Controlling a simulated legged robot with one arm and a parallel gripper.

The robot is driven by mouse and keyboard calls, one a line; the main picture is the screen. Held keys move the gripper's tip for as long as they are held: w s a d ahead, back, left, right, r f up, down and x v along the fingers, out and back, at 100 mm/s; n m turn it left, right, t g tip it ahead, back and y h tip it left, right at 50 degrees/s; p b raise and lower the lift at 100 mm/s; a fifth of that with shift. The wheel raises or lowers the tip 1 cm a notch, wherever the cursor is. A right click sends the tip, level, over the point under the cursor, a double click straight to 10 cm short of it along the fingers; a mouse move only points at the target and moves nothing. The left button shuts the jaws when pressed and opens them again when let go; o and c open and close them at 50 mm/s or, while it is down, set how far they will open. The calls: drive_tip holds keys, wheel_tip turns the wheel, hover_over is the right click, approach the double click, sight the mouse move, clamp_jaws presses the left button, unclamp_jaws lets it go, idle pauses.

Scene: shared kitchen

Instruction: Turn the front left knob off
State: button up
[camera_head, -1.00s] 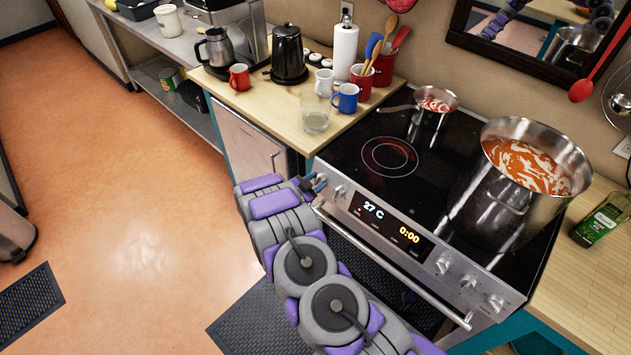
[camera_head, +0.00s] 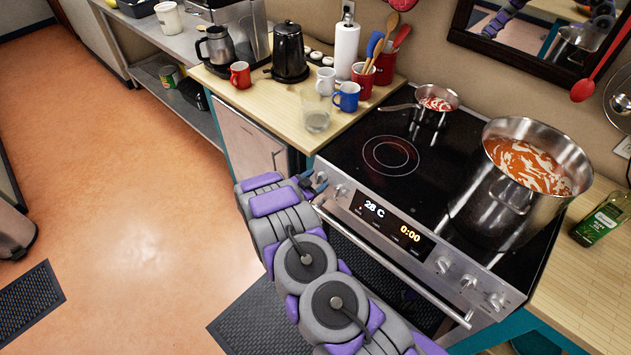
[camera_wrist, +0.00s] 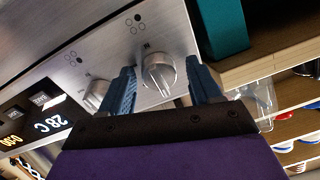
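The stove's left-end knob (camera_wrist: 160,72) is round and silver with a raised grip bar, and sits on the steel front panel. My gripper (camera_wrist: 160,64) has its blue fingers apart, one on each side of this knob. I cannot tell whether they touch it. In the head view my gripper (camera_head: 313,183) is at the panel's left end and partly hides this knob. A second knob (camera_wrist: 96,94) sits beside it, outside the fingers; it also shows in the head view (camera_head: 341,191). A red ring (camera_head: 390,156) shows on the front left burner.
The panel display (camera_head: 392,222) reads 28 C and 0:00. A large soup pot (camera_head: 508,193) stands at the stove's right and a small pan (camera_head: 436,103) at the back left. A wooden counter (camera_head: 262,104) with mugs adjoins the left side. An oven handle (camera_head: 385,262) runs below the panel.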

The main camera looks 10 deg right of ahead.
drive_tip(key=shift+o, duration=0.3)
drive_tip(key=shift+d, duration=0.1)
drive_tip(key=shift+s+r, duration=0.1)
drive_tip(key=shift+s+a+r, duration=0.1)
drive_tip(key=shift+s+a, duration=0.1)
drive_tip(key=shift+a, duration=0.05)
drive_tip(key=p+v, duration=0.1)
drive_tip(key=v, duration=1.5)
drive_tip(key=shift+a, duration=0.4)
drive_tip(key=shift+r, duration=0.1)
